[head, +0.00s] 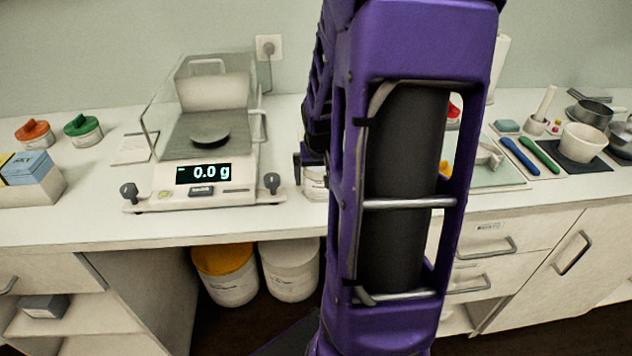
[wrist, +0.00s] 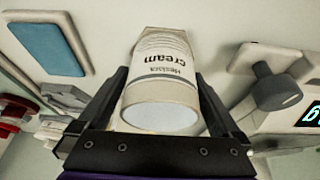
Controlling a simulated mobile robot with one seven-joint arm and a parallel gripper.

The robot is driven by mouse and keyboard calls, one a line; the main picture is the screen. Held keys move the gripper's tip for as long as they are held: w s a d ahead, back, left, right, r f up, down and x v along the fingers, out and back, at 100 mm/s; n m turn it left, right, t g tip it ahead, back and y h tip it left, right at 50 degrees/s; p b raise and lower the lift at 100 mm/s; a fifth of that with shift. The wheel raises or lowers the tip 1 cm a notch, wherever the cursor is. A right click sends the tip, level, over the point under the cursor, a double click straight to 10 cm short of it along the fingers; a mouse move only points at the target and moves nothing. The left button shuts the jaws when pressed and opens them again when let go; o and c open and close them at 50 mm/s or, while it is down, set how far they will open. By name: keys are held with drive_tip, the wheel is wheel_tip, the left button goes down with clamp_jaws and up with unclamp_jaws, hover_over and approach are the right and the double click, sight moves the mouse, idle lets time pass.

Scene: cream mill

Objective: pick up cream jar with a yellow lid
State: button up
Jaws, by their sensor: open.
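A white jar (wrist: 165,62) marked "cream" fills the middle of the wrist view, between the two dark fingers of my gripper (wrist: 162,100). The jar's near end is a pale, whitish disc; I see no yellow on it. My gripper is open, with one finger on each side of the jar; I cannot tell whether either touches it. In the head view a white jar (head: 315,186) shows in part on the counter, beside my gripper (head: 308,168), with my purple arm hiding much of it. A yellow patch shows through my arm's frame, too covered to identify.
A balance (head: 190,182) reading 0.0 g stands left of my arm. Jars with an orange lid (head: 33,130) and a green lid (head: 82,126) stand further left. Tools and a mortar (head: 583,140) lie right. A yellow-lidded bucket (head: 228,280) stands under the counter (head: 90,215).

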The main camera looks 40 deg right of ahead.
drive_tip(key=shift+w+f, duration=0.2)
drive_tip(key=shift+f, duration=0.05)
drive_tip(key=shift+s, duration=0.1)
drive_tip(key=c, duration=1.2)
drive_tip(key=shift+r, duration=0.1)
